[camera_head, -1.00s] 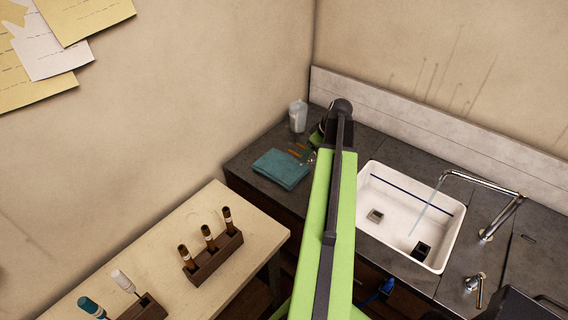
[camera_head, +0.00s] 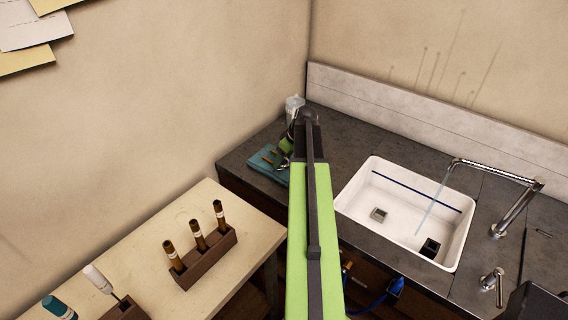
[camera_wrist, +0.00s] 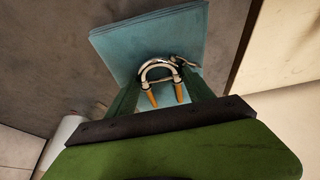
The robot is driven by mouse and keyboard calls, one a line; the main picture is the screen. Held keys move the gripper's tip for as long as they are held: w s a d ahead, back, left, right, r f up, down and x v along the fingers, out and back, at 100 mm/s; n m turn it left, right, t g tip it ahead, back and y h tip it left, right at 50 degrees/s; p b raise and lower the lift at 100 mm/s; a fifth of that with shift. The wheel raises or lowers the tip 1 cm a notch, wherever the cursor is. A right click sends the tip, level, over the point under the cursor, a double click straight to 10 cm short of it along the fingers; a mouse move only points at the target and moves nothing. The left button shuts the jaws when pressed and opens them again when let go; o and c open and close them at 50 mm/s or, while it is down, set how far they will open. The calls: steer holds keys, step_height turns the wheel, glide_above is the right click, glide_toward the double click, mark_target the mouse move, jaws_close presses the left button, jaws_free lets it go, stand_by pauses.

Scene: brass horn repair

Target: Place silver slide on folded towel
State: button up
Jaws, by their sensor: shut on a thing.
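The silver slide (camera_wrist: 158,68) is a shiny U-shaped tube with two orange-brown ends, seen in the wrist view. My gripper (camera_wrist: 163,84) is shut on it. The slide appears over the folded towel (camera_wrist: 125,45), a flat teal cloth; I cannot tell whether it touches the cloth. In the head view the towel (camera_head: 258,172) lies on the dark counter, left of my arm and partly covered by it. There the slide's brown ends (camera_head: 269,157) show against the towel, and my gripper (camera_head: 284,150) is partly hidden by my own arm.
A white sink (camera_head: 375,222) with a running faucet (camera_head: 505,185) is to the right. A pale bench (camera_head: 150,245) at the left holds a wooden rack (camera_head: 205,258) with several brown-handled tools.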

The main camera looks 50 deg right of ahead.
steer(key=o, duration=1.4)
steer(key=shift+s+r+p, duration=0.15)
steer(key=shift+r+p, duration=0.35)
steer(key=shift+r, duration=0.05)
steer(key=p+v, duration=1)
steer(key=v, duration=0.1)
steer(key=shift+r, duration=0.15)
